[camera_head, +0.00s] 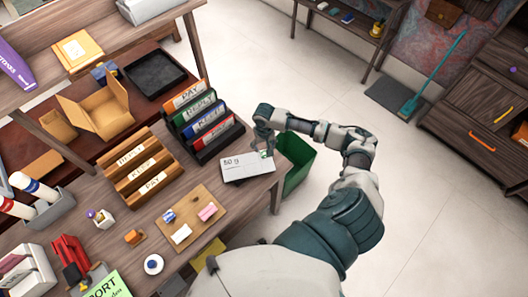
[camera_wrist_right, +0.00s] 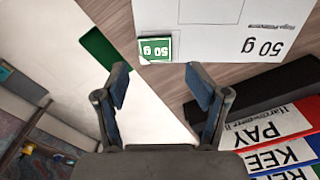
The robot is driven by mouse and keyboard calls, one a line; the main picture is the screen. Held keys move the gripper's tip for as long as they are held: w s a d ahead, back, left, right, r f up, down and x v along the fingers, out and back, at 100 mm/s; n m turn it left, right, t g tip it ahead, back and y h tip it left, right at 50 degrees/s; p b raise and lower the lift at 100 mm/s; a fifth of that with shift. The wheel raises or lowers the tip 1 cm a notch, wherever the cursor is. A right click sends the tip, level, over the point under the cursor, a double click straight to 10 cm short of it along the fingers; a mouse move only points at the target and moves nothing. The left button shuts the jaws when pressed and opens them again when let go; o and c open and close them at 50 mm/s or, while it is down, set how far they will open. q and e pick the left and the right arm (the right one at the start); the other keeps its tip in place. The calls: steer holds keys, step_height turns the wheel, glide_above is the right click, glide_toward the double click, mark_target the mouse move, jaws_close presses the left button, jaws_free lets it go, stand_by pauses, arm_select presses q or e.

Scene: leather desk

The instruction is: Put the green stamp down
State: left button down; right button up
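The green stamp (camera_wrist_right: 155,49), marked 50 g, lies at the corner of a white envelope (camera_wrist_right: 215,42) also printed 50 g. In the head view the stamp is a small green patch (camera_head: 264,154) at the upper right of the envelope (camera_head: 240,172), near the desk's right edge. I cannot tell whether it lies flat. My right gripper (camera_wrist_right: 157,82) is open, its fingers apart with nothing between them and the stamp just beyond the tips. In the head view this gripper (camera_head: 264,144) is above the desk corner and partly hides the stamp. My left gripper is not in view.
A rack of folders (camera_head: 205,125) marked PAY and others stands left of my right gripper. A green bin (camera_head: 298,165) stands off the desk's right edge. A wooden stand (camera_head: 140,170) and a cork board with coloured slips (camera_head: 190,220) occupy the desk.

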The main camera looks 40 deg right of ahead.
mark_target(264, 154)
step_height(264, 154, up, 7)
steer(key=shift+a, duration=0.15)
steer(key=shift+f, duration=0.15)
stand_by(0.4)
